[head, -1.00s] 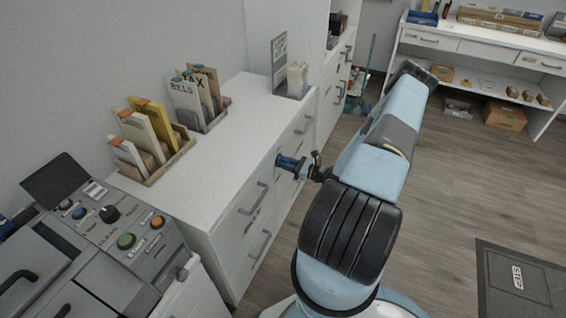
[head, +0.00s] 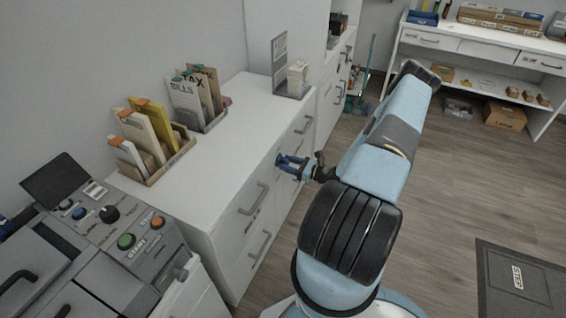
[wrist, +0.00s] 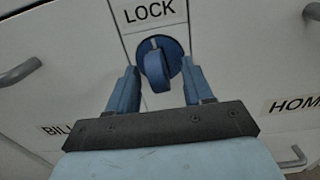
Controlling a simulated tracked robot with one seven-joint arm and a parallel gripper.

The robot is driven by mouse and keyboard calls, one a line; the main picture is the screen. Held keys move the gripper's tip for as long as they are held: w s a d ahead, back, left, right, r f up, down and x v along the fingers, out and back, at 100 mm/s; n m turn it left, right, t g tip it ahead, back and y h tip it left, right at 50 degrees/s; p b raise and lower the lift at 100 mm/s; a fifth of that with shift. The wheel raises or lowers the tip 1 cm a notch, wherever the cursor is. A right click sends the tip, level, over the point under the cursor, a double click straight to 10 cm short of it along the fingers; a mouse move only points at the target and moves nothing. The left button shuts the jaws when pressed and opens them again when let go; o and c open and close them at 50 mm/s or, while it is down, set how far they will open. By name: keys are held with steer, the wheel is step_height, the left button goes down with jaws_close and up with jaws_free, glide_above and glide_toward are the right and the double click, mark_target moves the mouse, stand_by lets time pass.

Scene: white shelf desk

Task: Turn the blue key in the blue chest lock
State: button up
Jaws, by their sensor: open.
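In the wrist view, the blue key (wrist: 156,72) sits in the round blue lock (wrist: 174,48) on the white cabinet front, under a "LOCK" label. My gripper (wrist: 162,75) is open, with one blue finger on each side of the key and visible gaps between. In the head view my gripper (head: 281,163) is at the drawer front of the white cabinet (head: 231,158). The key and lock cannot be made out there. No separate chest is in view.
Drawer handles stick out to the left (wrist: 20,71) and lower right in the wrist view. Folder holders (head: 170,160) and a sign stand on the cabinet top. A grey button machine (head: 120,235) is at lower left.

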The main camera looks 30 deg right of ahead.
steer(key=shift+v, duration=2.4)
steer(key=v, duration=1.4)
steer(key=w+a+r+n+g+h, duration=0.1)
steer(key=a+r+n+g, duration=0.45)
steer(key=r, duration=0.55)
steer(key=w+a+r+n+g, duration=0.2)
steer(key=a+r+n+g, duration=0.3)
steer(key=r, duration=0.6)
steer(key=w+a+r+n+g+h, duration=0.1)
steer(key=a+r+n+g, duration=0.4)
steer(key=r, duration=0.6)
steer(key=s+a+r+n+t+h, duration=0.3)
steer(key=s+a+r+n, duration=0.3)
steer(key=r, duration=0.5)
steer(key=s+a+r+n+t+h, duration=0.4)
steer(key=s+a+r+n+h, duration=0.2)
steer(key=s+r, duration=0.5)
steer(key=shift+s+a+r+n, duration=0.25)
steer(key=shift+a+r+n, duration=0.05)
steer(key=shift+a+n, duration=0.15)
steer(key=shift+c, duration=0.4)
